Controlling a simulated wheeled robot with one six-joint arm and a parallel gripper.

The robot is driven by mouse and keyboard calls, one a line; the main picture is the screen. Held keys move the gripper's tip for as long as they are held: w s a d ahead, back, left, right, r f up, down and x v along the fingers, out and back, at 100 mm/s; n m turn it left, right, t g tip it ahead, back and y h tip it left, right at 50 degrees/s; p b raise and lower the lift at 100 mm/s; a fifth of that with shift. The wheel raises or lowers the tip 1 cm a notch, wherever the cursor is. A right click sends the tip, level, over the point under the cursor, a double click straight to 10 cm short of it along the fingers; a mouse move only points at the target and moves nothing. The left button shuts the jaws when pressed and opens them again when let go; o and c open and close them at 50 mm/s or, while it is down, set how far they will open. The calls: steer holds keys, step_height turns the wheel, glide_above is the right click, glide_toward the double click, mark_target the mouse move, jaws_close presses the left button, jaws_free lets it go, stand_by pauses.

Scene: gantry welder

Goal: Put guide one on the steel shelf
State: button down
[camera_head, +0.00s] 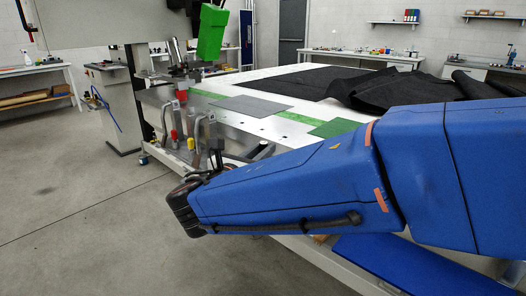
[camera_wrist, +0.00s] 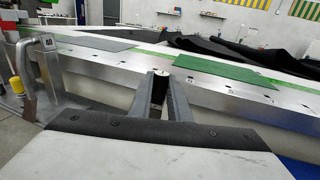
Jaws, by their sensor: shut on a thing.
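My gripper (camera_wrist: 165,84) is in the middle of the wrist view, its two grey fingers pointing away from me toward the long table. It is shut on a small dark piece with a pale top (camera_wrist: 160,73), which may be guide one; no label on it can be read. The fingers hide most of it. A bright steel ledge (camera_wrist: 108,70) along the table's near side, possibly the steel shelf, lies beyond the fingertips. I cannot tell the gap between the held piece and the steel. In the head view my blue arm hides most of the gripper.
Bent metal tubes (camera_wrist: 44,72) with a dark tag stand at the left, close to my gripper. The table carries a green mat (camera_wrist: 212,72), a grey sheet (camera_head: 252,106) and black cloth (camera_head: 400,88). A green block (camera_head: 211,32) hangs above. Open floor (camera_head: 70,215) is at left.

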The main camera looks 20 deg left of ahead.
steer(key=shift+f, duration=0.15)
steer(key=c, duration=1.7)
jaws_free()
steer(key=shift+o, duration=0.2)
steer(key=s+a, duration=0.1)
steer(key=s, duration=1.1)
steer(key=shift+a, duration=0.25)
